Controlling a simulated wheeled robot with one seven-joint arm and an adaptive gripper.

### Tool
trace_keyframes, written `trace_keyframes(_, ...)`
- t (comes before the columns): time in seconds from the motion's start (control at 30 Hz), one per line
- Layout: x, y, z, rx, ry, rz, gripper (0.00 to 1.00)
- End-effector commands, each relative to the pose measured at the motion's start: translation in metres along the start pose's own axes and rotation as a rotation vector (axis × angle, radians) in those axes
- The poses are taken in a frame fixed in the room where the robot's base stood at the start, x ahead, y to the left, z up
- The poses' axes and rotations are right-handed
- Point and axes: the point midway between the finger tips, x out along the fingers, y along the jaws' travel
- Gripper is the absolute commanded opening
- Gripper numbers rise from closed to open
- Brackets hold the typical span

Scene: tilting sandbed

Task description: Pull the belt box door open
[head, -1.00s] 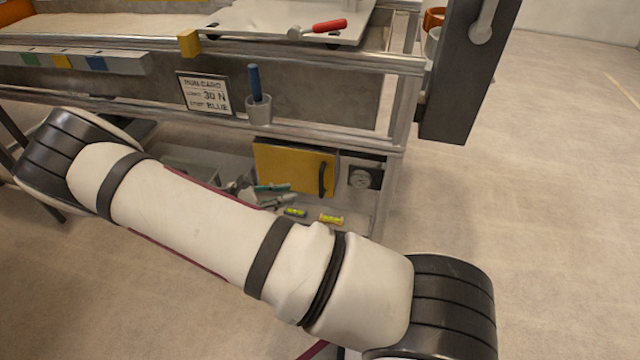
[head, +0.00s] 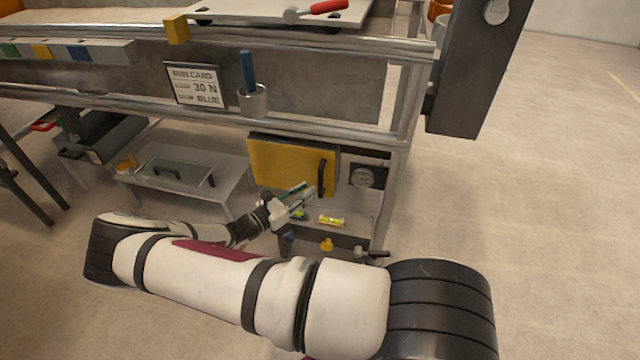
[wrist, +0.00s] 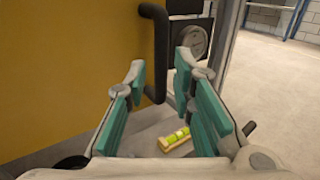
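The yellow belt box door (head: 282,165) is shut, on the lower right of the bench frame. Its black upright bar handle (head: 321,177) is near the door's right edge. In the wrist view the door (wrist: 60,70) fills the left side and the handle (wrist: 160,50) stands just ahead, lined up with the gap between my fingers. My gripper (head: 305,191) has teal finger pads and is just below and left of the handle in the head view. In the wrist view my gripper (wrist: 160,72) is open and empty. I cannot tell whether the fingertips reach around the handle.
A round dial (head: 362,177) is right of the door. A yellow spirit level (head: 331,221) lies on the shelf below. A yellow knob (head: 327,243) and a grey lever (head: 371,253) are at the shelf front. The floor at right is clear.

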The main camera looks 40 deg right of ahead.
Motion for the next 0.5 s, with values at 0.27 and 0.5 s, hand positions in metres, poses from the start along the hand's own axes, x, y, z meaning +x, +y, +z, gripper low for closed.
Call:
trace_keyframes(0.27, 0.048, -0.001, -0.002, 0.0, -0.001, -0.003, 0.23)
trace_keyframes(0.5, 0.065, -0.001, -0.001, 0.0, 0.001, -0.001, 0.23)
